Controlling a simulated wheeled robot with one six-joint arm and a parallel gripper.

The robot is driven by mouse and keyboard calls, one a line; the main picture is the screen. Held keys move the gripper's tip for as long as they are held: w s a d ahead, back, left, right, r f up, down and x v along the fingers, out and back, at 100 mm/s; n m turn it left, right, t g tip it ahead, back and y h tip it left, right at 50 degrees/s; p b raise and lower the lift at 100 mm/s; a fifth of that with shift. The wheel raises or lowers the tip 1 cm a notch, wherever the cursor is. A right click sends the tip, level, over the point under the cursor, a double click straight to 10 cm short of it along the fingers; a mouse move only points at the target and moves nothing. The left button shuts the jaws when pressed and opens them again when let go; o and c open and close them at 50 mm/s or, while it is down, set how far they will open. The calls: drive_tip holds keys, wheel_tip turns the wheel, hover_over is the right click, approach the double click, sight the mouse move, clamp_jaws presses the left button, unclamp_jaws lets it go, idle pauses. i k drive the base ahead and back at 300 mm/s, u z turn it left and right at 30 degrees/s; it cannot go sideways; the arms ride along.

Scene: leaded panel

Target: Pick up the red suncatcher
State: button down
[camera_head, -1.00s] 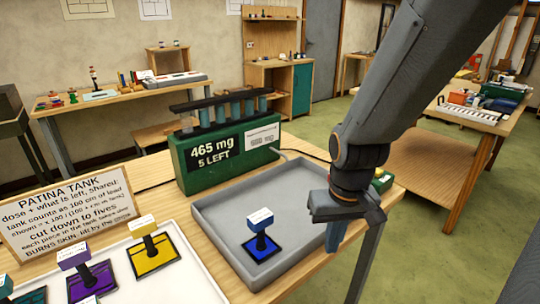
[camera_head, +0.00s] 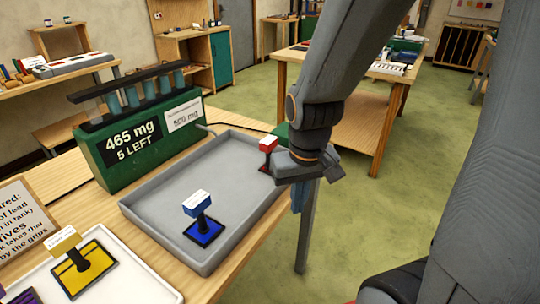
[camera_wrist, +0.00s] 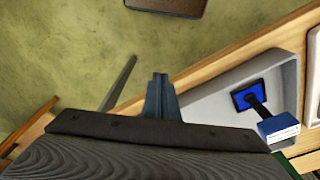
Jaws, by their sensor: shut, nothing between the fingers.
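The red suncatcher (camera_head: 268,144), a red block grip with a white label on a dark stem, stands upright at the far right corner of the grey tray (camera_head: 150,208). My wrist partly covers it in the head view, and I cannot make it out in the wrist view. My gripper (camera_head: 297,200) is shut and empty, pointing down just right of the tray, nearer the camera than the red suncatcher and apart from it. Its closed fingers also show in the wrist view (camera_wrist: 160,90).
A blue suncatcher (camera_head: 203,230) stands in the tray; it shows in the wrist view (camera_wrist: 250,97). The green tank (camera_head: 145,150) reads 465 mg, 5 LEFT. A yellow suncatcher (camera_head: 84,270) stands on a white tray at lower left. Open green floor lies right of the table.

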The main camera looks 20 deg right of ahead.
sight(267, 145)
drive_tip(key=k, duration=1.3)
drive_tip(key=z, duration=0.75)
drive_tip(key=i, duration=1.15)
drive_tip(key=u, duration=0.4)
drive_tip(key=i, duration=0.85)
drive_tip(key=u, duration=0.05)
